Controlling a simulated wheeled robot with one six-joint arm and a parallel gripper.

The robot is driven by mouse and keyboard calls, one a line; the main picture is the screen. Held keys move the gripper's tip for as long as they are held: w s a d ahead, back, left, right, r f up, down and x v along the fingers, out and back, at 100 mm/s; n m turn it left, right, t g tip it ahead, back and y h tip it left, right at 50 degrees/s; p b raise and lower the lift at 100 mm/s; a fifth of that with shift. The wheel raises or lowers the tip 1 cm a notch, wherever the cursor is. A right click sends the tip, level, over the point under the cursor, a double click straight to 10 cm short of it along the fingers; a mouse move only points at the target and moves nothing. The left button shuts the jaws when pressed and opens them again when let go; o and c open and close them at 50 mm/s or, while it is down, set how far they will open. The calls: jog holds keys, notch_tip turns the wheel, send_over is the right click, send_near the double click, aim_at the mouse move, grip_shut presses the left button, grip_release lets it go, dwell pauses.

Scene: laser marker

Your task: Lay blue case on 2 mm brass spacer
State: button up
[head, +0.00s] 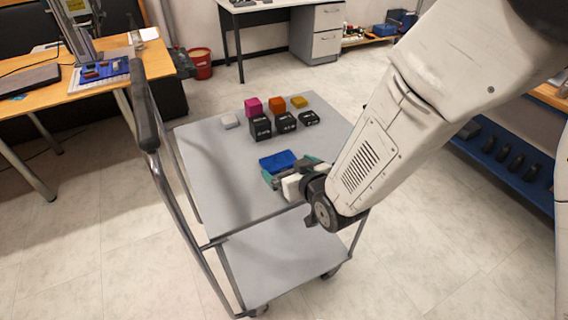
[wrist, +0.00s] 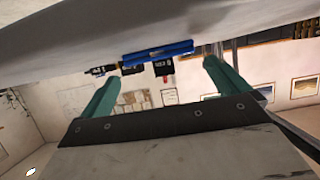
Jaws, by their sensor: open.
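The blue case (head: 277,161) lies on the grey cart top, near its middle. My gripper (head: 290,172) is beside it on the near side, with its teal fingers open. In the wrist view, the blue case (wrist: 158,51) shows as a thin bar beyond and between the open fingertips of my gripper (wrist: 162,72). Nothing is held between the fingers. I cannot make out a brass spacer with certainty in either view.
Black labelled blocks (head: 286,122) stand on the cart behind the case, with magenta (head: 253,106), orange (head: 277,106), yellow (head: 299,101) and light grey (head: 230,121) pieces around them. A wooden desk (head: 52,97) at left carries a blue plate (head: 104,80) with small items.

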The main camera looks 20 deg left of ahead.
jog(key=v, duration=0.7)
jog(key=shift+s+d+r, duration=0.1)
jog(key=shift+s+d, duration=0.2)
